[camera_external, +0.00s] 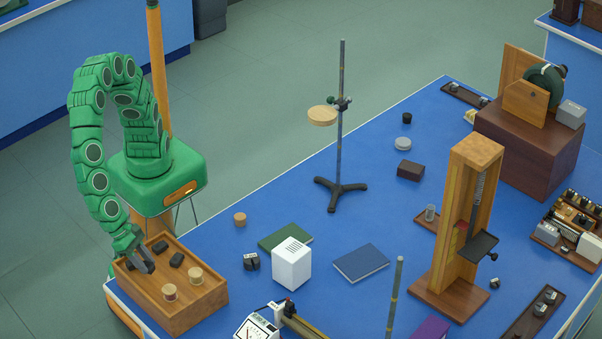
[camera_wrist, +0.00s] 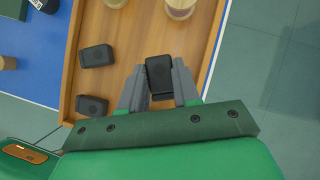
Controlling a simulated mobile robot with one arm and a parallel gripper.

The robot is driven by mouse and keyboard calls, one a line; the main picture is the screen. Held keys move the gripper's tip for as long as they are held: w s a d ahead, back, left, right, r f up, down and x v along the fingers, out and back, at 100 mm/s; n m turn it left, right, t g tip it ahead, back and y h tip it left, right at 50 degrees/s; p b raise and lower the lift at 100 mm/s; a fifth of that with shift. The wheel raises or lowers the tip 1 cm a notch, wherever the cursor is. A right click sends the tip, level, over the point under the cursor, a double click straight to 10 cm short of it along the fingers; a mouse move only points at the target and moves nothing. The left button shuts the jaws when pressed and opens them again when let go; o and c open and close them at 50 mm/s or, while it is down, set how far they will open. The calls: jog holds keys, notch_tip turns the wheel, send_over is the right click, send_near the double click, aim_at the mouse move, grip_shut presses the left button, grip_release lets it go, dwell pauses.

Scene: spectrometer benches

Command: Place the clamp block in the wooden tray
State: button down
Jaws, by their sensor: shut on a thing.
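My gripper (camera_external: 143,262) reaches down into the left part of the wooden tray (camera_external: 202,306) at the near left corner of the blue bench. In the wrist view my gripper (camera_wrist: 158,90) is shut on a black clamp block (camera_wrist: 160,74), with one grey finger on each side of it. The tray floor (camera_wrist: 125,36) shows beneath the block. I cannot tell whether the block touches the floor. Two similar black blocks, one (camera_wrist: 96,56) and another (camera_wrist: 92,105), lie in the tray, apart from the held one.
Two round wood-coloured pieces, one (camera_external: 169,292) and another (camera_external: 195,276), also stand in the tray. A small black piece (camera_external: 251,261), a white box (camera_external: 291,263) and a green book (camera_external: 285,238) are to its right. A retort stand (camera_external: 341,188) rises further back.

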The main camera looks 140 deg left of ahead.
jog(key=shift+w+d+f, duration=0.1)
jog(key=shift+f, duration=1.7)
jog(key=shift+f, duration=0.15)
jog(key=c, duration=0.8)
grip_release()
